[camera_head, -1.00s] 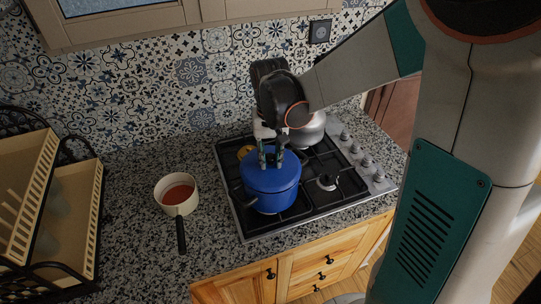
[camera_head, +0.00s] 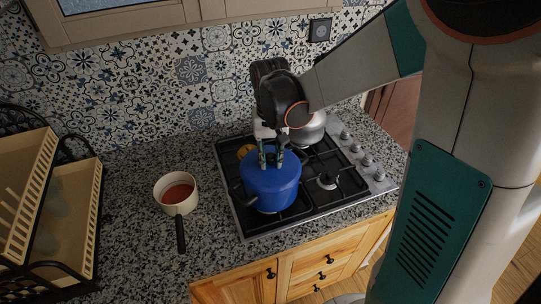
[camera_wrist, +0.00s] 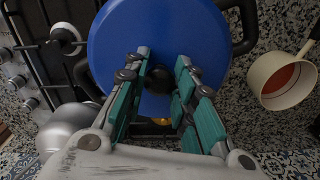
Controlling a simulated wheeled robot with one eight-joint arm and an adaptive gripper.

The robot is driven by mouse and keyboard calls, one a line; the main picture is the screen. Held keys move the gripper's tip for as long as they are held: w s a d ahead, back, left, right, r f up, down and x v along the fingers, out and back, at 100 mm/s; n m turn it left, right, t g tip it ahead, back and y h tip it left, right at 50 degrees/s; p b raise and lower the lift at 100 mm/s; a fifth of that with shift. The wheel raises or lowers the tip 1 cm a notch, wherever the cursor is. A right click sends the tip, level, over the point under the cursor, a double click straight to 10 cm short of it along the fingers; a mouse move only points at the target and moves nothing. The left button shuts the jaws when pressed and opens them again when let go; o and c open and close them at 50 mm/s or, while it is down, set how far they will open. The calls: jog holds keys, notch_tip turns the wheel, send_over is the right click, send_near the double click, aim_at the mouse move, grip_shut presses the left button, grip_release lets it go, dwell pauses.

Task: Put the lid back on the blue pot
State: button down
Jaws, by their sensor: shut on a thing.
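The blue pot (camera_head: 272,196) stands on the front left part of the hob, its dark side handles showing. The blue lid (camera_head: 268,168) lies over the pot's mouth and looks about level. Any small gap at its rim is too fine to tell. My gripper (camera_head: 270,160) points down above the lid's middle, its fingers shut on the lid's dark knob. In the wrist view my gripper (camera_wrist: 160,82) has its green-padded fingers on either side of the knob, and the round lid (camera_wrist: 120,40) covers the pot's opening. The fingers partly hide the knob.
A silver kettle (camera_head: 309,132) stands behind the pot on the gas hob (camera_head: 325,208). A cream saucepan (camera_head: 163,202) with red contents sits on the counter at left. A dish rack (camera_head: 88,225) stands farther left. Speckled counter between rack and saucepan is clear.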

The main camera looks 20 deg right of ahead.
jog(key=shift+f, duration=0.1)
jog(key=c, duration=1.2)
grip_release()
jog(key=shift+c, duration=0.2)
jog(key=o, duration=0.5)
jog(key=shift+r+p, duration=2.4)
jog(key=shift+r, duration=1.15)
jog(key=shift+s, duration=0.1)
